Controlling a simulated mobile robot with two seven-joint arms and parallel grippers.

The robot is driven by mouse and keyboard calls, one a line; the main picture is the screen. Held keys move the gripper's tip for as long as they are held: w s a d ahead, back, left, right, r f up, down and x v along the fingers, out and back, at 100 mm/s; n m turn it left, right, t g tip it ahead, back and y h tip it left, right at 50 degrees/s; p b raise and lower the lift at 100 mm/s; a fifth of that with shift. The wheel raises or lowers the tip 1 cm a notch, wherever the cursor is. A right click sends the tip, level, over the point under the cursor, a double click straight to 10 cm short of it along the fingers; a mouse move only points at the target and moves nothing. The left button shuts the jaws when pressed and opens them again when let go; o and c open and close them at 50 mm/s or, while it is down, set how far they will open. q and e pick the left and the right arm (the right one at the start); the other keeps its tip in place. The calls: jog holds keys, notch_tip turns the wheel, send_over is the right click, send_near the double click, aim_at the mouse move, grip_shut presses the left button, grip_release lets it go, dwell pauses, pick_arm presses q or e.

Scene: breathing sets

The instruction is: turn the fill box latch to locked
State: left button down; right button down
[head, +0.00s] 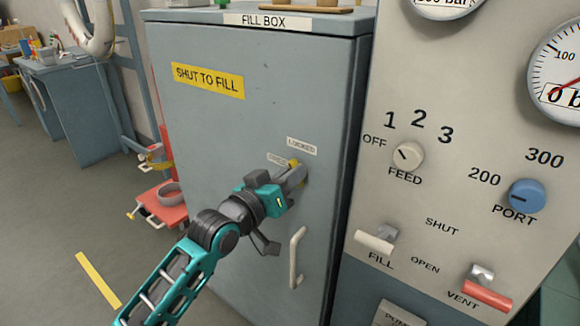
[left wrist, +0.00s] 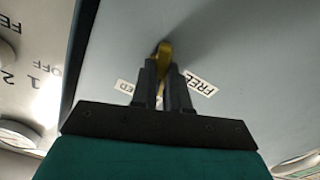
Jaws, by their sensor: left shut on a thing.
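The grey fill box (head: 235,135) stands with its door closed, with a yellow SHUT TO FILL sign (head: 208,80) on it. My left gripper (head: 299,174) is shut on the yellow latch (head: 293,164) at the door's right side. In the left wrist view the latch (left wrist: 165,49) runs between the two fingers (left wrist: 164,78), which hide part of it. The LOCKED label (head: 302,146) is above the latch, and the FREE label (head: 277,159) is to its left, partly covered. In the left wrist view the latch lies between both labels; its exact angle is unclear. My right gripper is out of view.
A pale door handle (head: 297,257) sits below my left gripper. A control panel (head: 455,120) with FEED (head: 408,155) and PORT (head: 527,196) knobs and FILL (head: 375,241) and VENT (head: 485,293) levers is close on the right. A red stand (head: 163,205) is left of the box.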

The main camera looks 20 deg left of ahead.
pick_arm(q)
jog(key=m+p, duration=0.2)
jog(key=m, duration=0.1)
jog(key=shift+r, duration=0.1)
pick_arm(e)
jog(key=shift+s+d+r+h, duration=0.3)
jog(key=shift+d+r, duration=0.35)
pick_arm(q)
jog(key=shift+m, duration=0.4)
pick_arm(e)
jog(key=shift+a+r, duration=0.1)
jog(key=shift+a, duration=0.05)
pick_arm(q)
jog(key=c, duration=1.1)
grip_release()
jog(key=shift+s, duration=0.1)
jog(key=v, duration=1.2)
jog(key=shift+s+a+p, duration=0.1)
jog(key=shift+s+p, duration=0.25)
jog(key=shift+p, duration=0.05)
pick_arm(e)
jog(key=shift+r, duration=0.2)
